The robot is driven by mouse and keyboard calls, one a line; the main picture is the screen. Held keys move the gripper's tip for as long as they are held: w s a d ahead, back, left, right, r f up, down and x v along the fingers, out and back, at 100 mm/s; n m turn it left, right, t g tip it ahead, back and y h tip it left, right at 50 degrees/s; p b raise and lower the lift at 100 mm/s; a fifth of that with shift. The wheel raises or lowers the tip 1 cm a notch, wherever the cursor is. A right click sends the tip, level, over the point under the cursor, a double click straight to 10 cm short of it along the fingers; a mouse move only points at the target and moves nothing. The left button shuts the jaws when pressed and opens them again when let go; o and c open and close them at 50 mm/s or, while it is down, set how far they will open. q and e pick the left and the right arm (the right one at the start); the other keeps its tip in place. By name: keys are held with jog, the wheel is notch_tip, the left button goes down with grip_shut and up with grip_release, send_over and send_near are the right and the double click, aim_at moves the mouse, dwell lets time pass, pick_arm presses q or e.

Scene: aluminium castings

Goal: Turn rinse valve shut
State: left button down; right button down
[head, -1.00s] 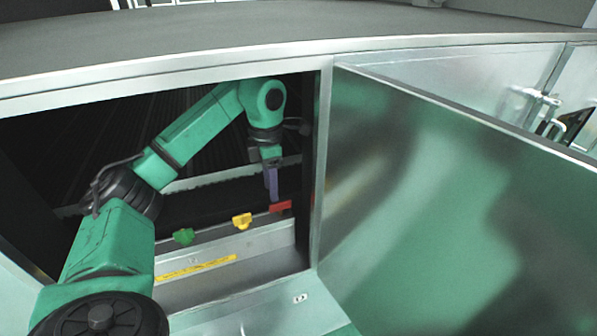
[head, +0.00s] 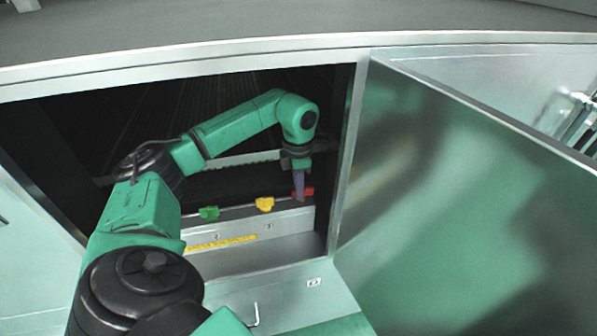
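Three valve handles sit in a row on a ledge inside the open cabinet: a green one (head: 209,213), a yellow one (head: 264,204) and a red one (head: 309,191) at the right. I cannot tell from the pictures which is the rinse valve. My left arm reaches in through the opening. My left gripper (head: 299,192) points down at the red handle, and its purple finger covers the handle's middle. Whether it touches or grips the handle, and how far the fingers are apart, cannot be made out. My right gripper is not in view.
The cabinet's metal door (head: 455,200) stands open on the right. The opening's right post (head: 347,150) is close to my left gripper. A yellow strip (head: 222,243) and small number labels lie on the panel below the handles. A grey worktop (head: 300,25) runs above.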

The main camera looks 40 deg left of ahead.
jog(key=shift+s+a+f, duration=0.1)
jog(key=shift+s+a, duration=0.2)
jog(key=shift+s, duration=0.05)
pick_arm(q)
jog(key=m, duration=0.4)
jog(key=shift+w+a, duration=0.15)
jog(key=shift+w, duration=0.05)
jog(key=m, duration=0.5)
jog(key=shift+w+a, duration=0.1)
jog(key=shift+w, duration=0.1)
jog(key=m, duration=0.5)
jog(key=shift+w, duration=0.3)
jog(key=shift+w+m, duration=0.15)
jog(key=shift+m, duration=1.85)
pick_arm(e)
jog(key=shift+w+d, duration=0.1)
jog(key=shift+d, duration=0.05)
